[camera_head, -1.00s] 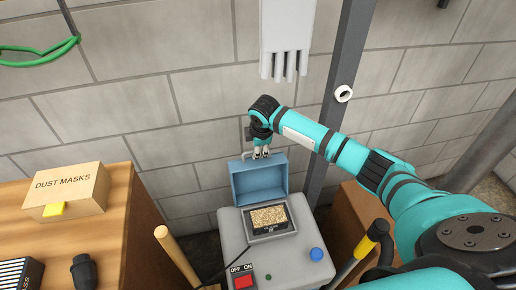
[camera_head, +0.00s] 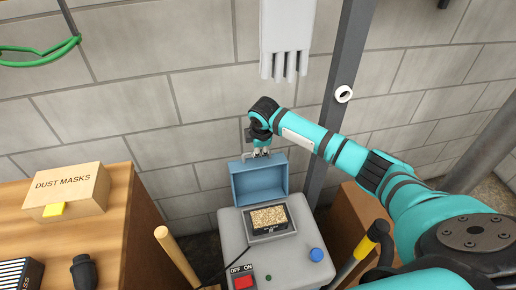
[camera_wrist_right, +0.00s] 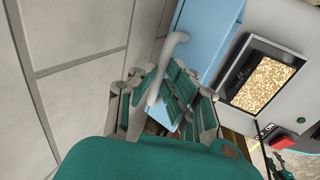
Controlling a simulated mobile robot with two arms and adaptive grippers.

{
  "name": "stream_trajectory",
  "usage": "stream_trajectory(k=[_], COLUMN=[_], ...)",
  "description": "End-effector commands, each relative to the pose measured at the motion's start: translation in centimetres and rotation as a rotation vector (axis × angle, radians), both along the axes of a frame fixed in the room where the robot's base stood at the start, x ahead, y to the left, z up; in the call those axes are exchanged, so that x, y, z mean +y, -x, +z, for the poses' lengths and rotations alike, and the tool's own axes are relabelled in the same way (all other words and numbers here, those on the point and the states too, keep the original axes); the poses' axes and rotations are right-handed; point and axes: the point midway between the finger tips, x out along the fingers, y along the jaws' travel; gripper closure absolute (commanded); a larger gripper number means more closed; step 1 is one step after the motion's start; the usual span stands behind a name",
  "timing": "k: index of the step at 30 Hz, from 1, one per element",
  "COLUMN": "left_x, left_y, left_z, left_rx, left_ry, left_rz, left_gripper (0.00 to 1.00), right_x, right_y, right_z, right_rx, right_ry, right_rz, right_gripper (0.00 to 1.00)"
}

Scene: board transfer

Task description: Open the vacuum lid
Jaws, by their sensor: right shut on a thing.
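The vacuum is a grey box (camera_head: 232,240) with a blue lid (camera_head: 258,180) at its back. The lid stands raised, and the compartment in front of it shows a dark-framed tray of tan grainy material (camera_head: 269,218). My right gripper (camera_head: 261,153) is at the lid's top edge. In the right wrist view the gripper (camera_wrist_right: 160,92) is shut on the light grey lid handle (camera_wrist_right: 172,62), with the blue lid (camera_wrist_right: 208,40) beside it. My left gripper is not in view.
A red OFF/ON switch (camera_head: 243,282) and a blue knob (camera_head: 316,254) are on the vacuum's top. A wooden bench (camera_head: 125,235) with a DUST MASKS box (camera_head: 80,188) stands at left. A grey post (camera_head: 340,100) and block wall (camera_head: 130,120) stand behind.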

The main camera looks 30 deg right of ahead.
Motion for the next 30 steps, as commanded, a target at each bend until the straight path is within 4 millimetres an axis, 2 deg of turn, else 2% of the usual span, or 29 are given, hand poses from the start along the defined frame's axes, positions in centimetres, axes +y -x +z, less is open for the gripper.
stream_trajectory(k=[5,16,21,23,30], left_x=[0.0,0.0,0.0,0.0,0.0], left_y=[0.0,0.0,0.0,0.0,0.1], left_z=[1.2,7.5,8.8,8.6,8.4], left_rx=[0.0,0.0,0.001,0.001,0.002], left_ry=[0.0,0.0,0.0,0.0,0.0], left_rz=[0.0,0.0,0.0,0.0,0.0], left_gripper=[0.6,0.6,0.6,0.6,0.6], right_x=[0.0,1.2,1.6,1.6,1.6], right_y=[0.6,5.0,6.2,6.2,6.1], right_z=[0.4,1.8,1.6,1.3,1.3], right_rx=[-0.017,-0.185,-0.189,-0.19,-0.192], right_ry=[0.008,0.052,0.051,0.05,0.051], right_rz=[0.0,0.002,0.0,0.0,0.0], right_gripper=[1.0,1.0,1.0,1.0,0.7])
